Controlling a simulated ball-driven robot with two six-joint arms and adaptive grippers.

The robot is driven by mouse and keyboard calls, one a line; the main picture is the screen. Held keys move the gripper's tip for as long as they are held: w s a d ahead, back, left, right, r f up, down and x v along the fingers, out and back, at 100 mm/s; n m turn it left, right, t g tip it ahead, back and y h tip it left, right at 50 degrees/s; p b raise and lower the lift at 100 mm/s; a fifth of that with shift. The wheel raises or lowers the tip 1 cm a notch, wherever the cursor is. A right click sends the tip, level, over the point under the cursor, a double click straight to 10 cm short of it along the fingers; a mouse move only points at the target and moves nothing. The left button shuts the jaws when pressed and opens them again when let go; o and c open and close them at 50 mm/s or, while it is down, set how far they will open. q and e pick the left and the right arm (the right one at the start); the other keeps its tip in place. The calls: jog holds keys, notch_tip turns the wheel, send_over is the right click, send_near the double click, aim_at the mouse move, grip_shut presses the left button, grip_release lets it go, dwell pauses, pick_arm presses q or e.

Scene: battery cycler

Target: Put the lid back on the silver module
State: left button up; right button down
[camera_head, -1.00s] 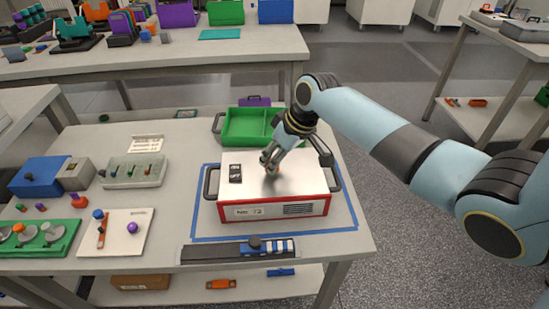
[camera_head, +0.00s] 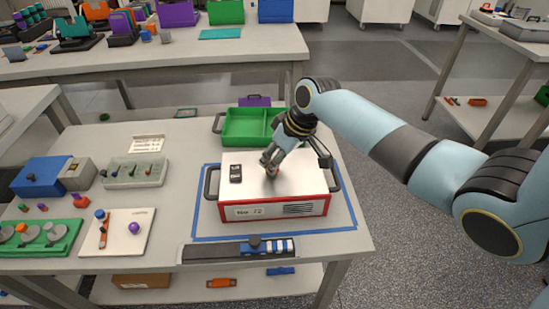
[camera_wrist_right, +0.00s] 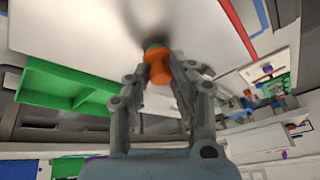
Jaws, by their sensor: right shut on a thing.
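The silver module (camera_head: 275,209) stands inside a blue tape outline, with a red-edged front panel, a label and dark side handles. Its flat silver top (camera_head: 300,180) looks like the lid; I cannot tell whether it is fully seated. My right gripper (camera_head: 270,165) is over the middle of this top. In the right wrist view, my right gripper (camera_wrist_right: 160,80) is shut on an orange knob (camera_wrist_right: 158,71) with a green part beyond it, close to the silver surface. The fingers mostly hide the knob in the head view. My left gripper is not in view.
A small black device (camera_head: 236,173) lies on the module's top at the left. A green tray (camera_head: 245,128) stands behind the module. A dark strip with blue and white parts (camera_head: 235,251) lies along the front edge. A grey-green rack (camera_head: 134,171) stands at left.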

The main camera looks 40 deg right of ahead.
dwell(0.8)
jog(key=c, duration=1.1)
grip_release()
jog(key=shift+o, duration=0.5)
jog(key=o, duration=0.4)
jog(key=shift+p, duration=0.35)
notch_tip(320, 180, up, 7)
jog(key=p, duration=0.7)
